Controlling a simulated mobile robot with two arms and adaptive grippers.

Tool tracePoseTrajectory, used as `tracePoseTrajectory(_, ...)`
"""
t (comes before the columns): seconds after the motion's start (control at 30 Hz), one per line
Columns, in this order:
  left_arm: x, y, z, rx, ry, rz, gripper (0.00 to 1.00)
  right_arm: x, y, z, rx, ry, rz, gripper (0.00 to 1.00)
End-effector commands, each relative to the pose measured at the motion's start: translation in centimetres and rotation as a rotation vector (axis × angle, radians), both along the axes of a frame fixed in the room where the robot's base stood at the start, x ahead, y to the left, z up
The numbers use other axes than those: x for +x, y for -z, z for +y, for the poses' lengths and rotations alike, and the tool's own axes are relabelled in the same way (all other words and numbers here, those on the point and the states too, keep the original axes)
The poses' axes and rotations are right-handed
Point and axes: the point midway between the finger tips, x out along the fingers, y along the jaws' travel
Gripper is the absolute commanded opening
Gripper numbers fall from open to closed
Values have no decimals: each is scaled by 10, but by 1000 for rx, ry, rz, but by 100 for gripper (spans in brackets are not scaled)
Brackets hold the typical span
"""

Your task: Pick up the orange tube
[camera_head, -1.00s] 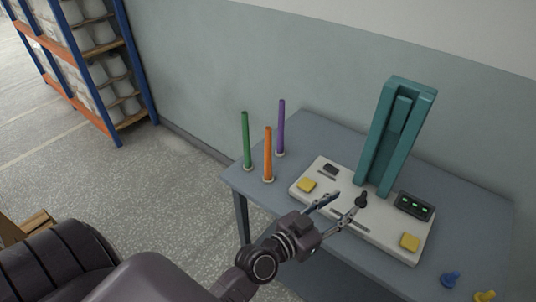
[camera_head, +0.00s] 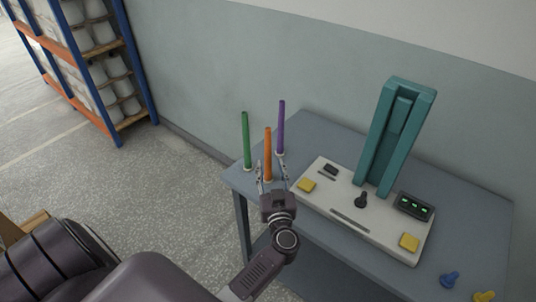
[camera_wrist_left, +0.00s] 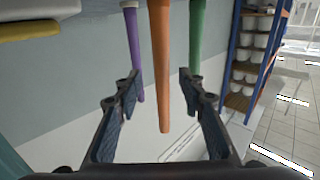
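The orange tube (camera_head: 268,143) stands upright in a small base at the table's left end, between the green tube (camera_head: 246,140) and the purple tube (camera_head: 281,128). My left gripper (camera_head: 272,168) is open, with one finger on each side of the orange tube's lower part. In the left wrist view the orange tube (camera_wrist_left: 161,50) runs between the spread fingers, with gaps on both sides. The purple tube (camera_wrist_left: 134,50) and green tube (camera_wrist_left: 197,40) show beyond the fingers. My right gripper is not in view.
The table (camera_head: 455,215) bears a white panel (camera_head: 330,205) with yellow buttons, a small lever, a display (camera_head: 414,206) and a tall teal holder (camera_head: 396,135). A blue peg (camera_head: 450,279) and a yellow peg (camera_head: 484,296) lie at the front right. A wall stands behind.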

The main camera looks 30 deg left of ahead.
Motion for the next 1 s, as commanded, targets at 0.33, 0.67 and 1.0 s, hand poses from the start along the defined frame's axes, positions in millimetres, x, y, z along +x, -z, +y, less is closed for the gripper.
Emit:
tracePoseTrajectory(0.33,32,1,31,3,1,-2,37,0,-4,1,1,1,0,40)
tracePoseTrajectory(0.67,33,2,32,1,1,-2,28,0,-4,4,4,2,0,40)
tracePoseTrajectory(1.0,33,2,32,1,1,-2,0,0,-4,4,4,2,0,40)
